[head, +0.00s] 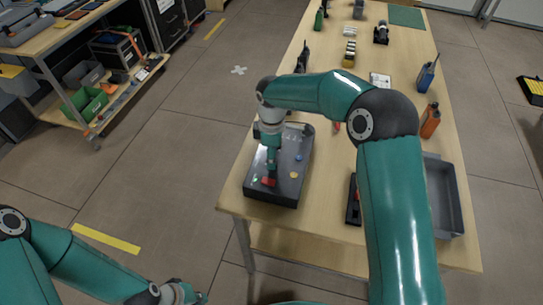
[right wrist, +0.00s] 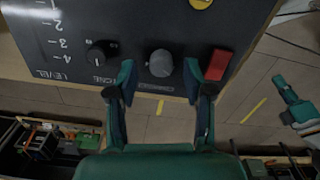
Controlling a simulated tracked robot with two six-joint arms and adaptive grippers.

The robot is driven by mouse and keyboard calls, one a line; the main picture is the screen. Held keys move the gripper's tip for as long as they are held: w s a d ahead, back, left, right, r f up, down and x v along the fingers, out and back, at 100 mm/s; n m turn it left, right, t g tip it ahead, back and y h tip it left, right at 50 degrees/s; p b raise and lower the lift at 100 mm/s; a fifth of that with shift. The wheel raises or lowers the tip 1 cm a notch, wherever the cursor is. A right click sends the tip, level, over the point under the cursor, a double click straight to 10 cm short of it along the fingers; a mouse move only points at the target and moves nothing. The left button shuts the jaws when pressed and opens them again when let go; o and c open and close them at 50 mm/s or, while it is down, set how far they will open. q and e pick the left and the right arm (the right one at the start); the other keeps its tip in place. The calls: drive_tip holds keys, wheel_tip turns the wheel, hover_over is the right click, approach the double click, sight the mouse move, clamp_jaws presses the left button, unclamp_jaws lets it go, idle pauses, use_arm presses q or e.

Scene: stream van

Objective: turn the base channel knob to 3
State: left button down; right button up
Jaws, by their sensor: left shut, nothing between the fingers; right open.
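The dark base box (head: 285,195) stands on the near left part of the wooden table. In the right wrist view its panel (right wrist: 130,20) carries a grey round knob (right wrist: 161,63), a black knob (right wrist: 101,54) with a pale pointer mark, and a red block (right wrist: 219,65). Lettering is upside down or too small to tell which is the channel knob or its setting. My right gripper (right wrist: 158,78) is open, with the grey knob between its fingertips in the picture; contact cannot be told. In the head view my right gripper (head: 271,165) is over the box. My left gripper (head: 187,294) is shut and empty, low off the table.
A grey tray (head: 443,200) and a black item (head: 354,200) lie at the table's near right. Orange (head: 431,120) and blue (head: 427,74) handheld items stand along the right edge. A shelf cart (head: 100,110) is at left.

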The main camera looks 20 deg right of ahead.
drive_tip(key=shift+f, duration=0.7)
clamp_jaws()
